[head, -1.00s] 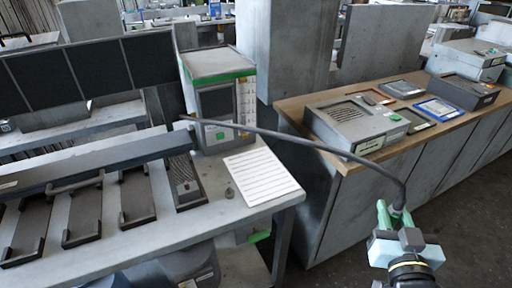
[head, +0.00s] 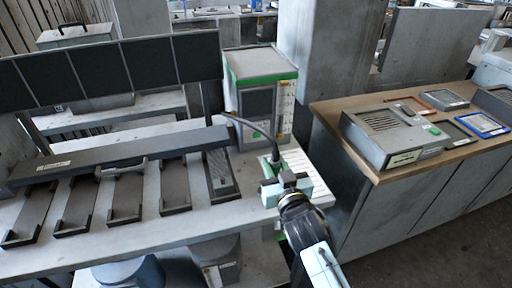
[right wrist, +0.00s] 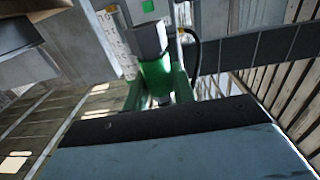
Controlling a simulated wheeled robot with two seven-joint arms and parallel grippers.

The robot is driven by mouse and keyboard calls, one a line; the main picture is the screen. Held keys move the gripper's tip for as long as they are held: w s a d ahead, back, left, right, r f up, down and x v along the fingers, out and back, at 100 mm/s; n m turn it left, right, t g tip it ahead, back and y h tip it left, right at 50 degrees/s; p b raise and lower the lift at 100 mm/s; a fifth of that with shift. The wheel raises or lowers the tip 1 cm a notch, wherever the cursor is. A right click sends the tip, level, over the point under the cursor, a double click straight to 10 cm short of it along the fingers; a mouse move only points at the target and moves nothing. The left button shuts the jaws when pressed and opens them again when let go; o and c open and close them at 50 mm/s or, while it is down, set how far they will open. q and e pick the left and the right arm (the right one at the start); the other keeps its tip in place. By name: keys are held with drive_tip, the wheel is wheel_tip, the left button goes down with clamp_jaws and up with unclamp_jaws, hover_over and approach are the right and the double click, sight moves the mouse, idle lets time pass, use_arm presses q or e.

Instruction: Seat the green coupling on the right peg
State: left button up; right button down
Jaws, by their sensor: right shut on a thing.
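My right gripper (head: 276,178) is shut on the green coupling (right wrist: 155,75), above the right end of the grey bench. The coupling sits between the fingers in the right wrist view; in the head view it is small and mostly hidden by the gripper. A dark hose (head: 250,126) arches from the held coupling up and left toward the bench's grey beam. It also shows in the right wrist view (right wrist: 196,52). I cannot make out the right peg in either view. My left gripper is not in view.
A grey cabinet with green trim (head: 262,75) stands just behind the gripper. A lined white sheet (head: 318,186) lies partly hidden behind it. A long grey beam (head: 110,158) and several dark brackets occupy the bench's left. A wooden-topped counter (head: 385,172) with boxes stands right.

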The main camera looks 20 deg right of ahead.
drive_tip(key=shift+y, duration=0.3)
drive_tip(key=w+a+f+b, duration=0.1)
drive_tip(key=f+b, duration=0.1)
drive_tip(key=w+a+f+b, duration=0.1)
drive_tip(key=w+f, duration=0.1)
drive_tip(key=shift+w+a+b, duration=0.15)
drive_tip(key=shift+b, duration=0.2)
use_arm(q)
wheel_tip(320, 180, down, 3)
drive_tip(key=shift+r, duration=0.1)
use_arm(e)
drive_tip(key=shift+r, duration=0.1)
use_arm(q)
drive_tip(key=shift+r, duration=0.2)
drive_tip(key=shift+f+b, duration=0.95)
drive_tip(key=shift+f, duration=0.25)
use_arm(e)
drive_tip(key=shift+f, duration=1.5)
drive_tip(key=c, duration=1.1)
unclamp_jaws()
